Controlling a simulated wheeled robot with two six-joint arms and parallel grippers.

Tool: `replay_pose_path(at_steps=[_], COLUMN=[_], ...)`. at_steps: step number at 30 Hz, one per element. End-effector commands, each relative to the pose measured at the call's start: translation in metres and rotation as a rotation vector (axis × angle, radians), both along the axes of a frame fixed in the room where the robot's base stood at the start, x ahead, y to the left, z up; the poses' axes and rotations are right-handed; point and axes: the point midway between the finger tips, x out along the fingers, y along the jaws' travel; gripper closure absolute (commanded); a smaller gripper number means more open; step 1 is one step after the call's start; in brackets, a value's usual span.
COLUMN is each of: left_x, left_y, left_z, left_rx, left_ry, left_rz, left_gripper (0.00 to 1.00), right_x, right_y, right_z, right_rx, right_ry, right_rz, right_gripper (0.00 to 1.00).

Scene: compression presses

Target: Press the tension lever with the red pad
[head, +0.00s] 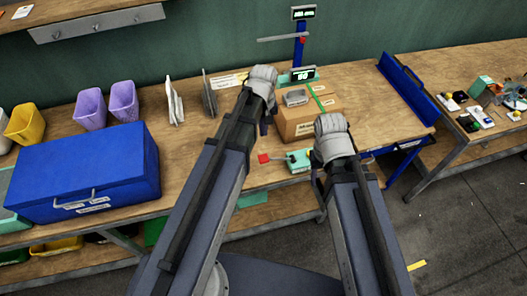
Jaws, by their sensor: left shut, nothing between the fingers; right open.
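A small red pad (263,158) sits at the left end of a thin lever on a teal device (299,160) near the table's front edge, between my two arms. A second press stands at the back on a blue post (299,52), with a grey bar (280,38) and a small red piece (303,40). My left gripper (263,75) is shut and empty, in front of the back press and to its left. My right gripper (331,126) is open, just right of the teal device and partly hiding it. The fingertips of both are hard to make out.
A cardboard box (294,127) with a grey block (296,97) on top stands between the grippers. A blue toolbox (85,172) and purple bins (90,108) are at left. A blue rail (407,90) edges the table at right. Bare wood (365,115) lies right of the box.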

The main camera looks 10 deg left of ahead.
Motion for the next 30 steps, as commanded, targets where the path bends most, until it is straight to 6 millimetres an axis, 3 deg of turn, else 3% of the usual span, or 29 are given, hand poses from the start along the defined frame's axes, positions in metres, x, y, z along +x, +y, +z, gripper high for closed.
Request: replay_pose_path(at_steps=[13, 30], left_x=[0.000, 0.000], left_y=[0.000, 0.000], left_z=[-0.017, -0.094], left_rx=[-0.002, -0.002], left_ry=[-0.001, -0.001], left_rz=[0.000, 0.000], left_gripper=[1.00, 1.00], right_x=[0.000, 0.000], right_y=[0.000, 0.000], right_z=[-0.017, -0.094], right_rx=[-0.001, -0.002], right_ry=[0.000, 0.001], right_rz=[0.003, 0.011], right_gripper=[0.50, 0.50])
